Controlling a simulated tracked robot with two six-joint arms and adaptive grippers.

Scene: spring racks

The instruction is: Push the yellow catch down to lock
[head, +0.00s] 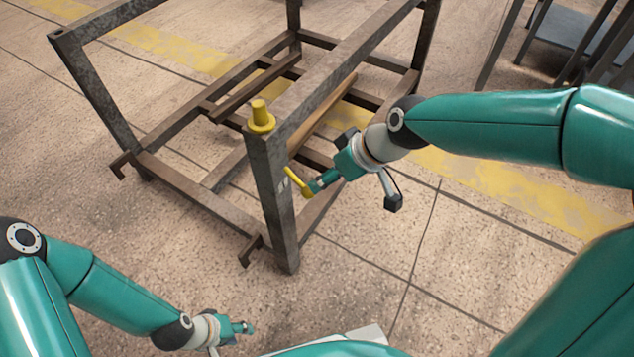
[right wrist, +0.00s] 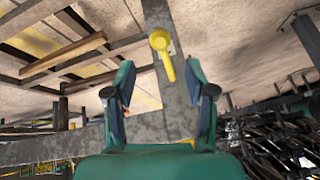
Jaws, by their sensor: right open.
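The yellow catch (head: 299,183) is a short lever on the side of the dark metal rack's near corner post (head: 270,190). In the head view it slants, its upper end further left. In the right wrist view the catch (right wrist: 166,58) has a round head and a narrow handle. My right gripper (head: 315,185) is beside the post at the catch's lower end. In the right wrist view this gripper (right wrist: 160,72) is open, with the handle between its fingertips; I cannot tell whether they touch it. My left gripper (head: 243,328) is low near my body, away from the rack; its fingers are too small to judge.
A yellow stepped cap (head: 261,117) stands on top of the corner post. Hooks (head: 249,250) stick out near the rack's base. A wooden bar (head: 325,112) lies inside the rack. Dark shelving (head: 560,45) stands at the back right. The floor right of the rack is clear.

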